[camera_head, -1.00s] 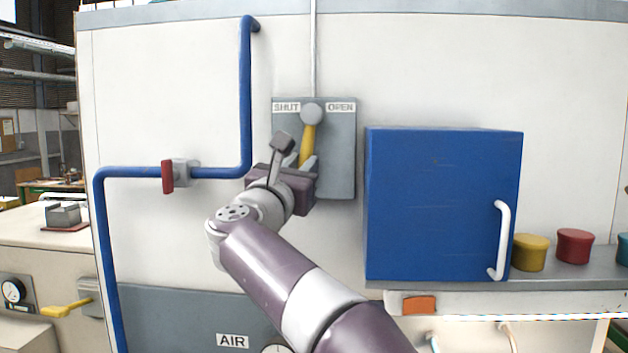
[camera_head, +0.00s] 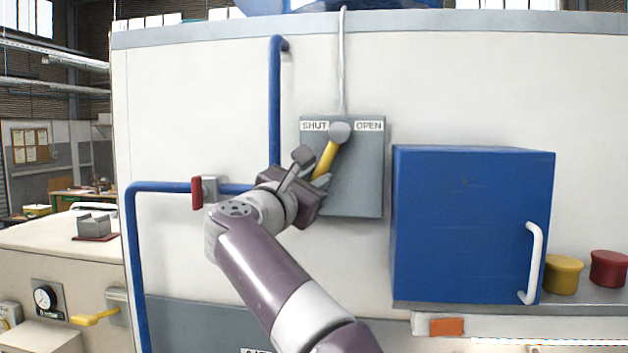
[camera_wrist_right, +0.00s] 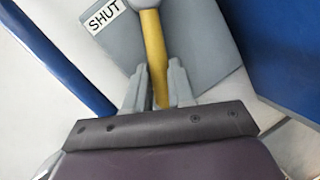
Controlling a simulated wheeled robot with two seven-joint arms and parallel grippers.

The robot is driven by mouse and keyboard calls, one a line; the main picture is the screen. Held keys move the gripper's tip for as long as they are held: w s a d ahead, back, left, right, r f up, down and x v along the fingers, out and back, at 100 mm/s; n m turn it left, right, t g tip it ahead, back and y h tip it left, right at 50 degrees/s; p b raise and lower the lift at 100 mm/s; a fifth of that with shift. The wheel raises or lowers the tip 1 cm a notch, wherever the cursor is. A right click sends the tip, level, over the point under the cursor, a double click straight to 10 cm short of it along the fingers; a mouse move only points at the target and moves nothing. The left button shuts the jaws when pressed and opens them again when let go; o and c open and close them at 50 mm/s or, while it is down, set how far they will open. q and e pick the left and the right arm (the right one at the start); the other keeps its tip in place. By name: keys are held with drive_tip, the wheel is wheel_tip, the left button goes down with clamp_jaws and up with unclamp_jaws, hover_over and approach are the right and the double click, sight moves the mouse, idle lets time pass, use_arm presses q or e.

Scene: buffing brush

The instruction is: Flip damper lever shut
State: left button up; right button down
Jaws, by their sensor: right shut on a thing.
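The yellow damper lever (camera_head: 327,160) hangs from a round grey pivot (camera_head: 340,132) on a grey plate (camera_head: 357,190) fixed to the white wall. The plate has a SHUT label (camera_head: 314,126) at upper left and an OPEN label (camera_head: 369,126) at upper right. The lever slants down and to the left from its pivot. My right gripper (camera_head: 318,181) is shut on its lower end. In the right wrist view the lever (camera_wrist_right: 154,55) runs down between the two grey fingers (camera_wrist_right: 158,88), and its tip is hidden. My left gripper is not in view.
A blue pipe (camera_head: 275,100) with a red-handled valve (camera_head: 197,192) runs left of the plate. A blue box (camera_head: 470,225) with a white handle juts out close to the right. Yellow (camera_head: 563,275) and red (camera_head: 608,268) pots stand on a shelf beyond it.

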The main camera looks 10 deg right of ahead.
drive_tip(key=shift+r, duration=0.15)
drive_tip(key=c, duration=1)
unclamp_jaws()
drive_tip(key=shift+o, duration=0.2)
drive_tip(key=b+v, duration=0.6)
drive_tip(key=v, duration=0.6)
drive_tip(key=shift+s, duration=0.25)
drive_tip(key=shift+a, duration=0.15)
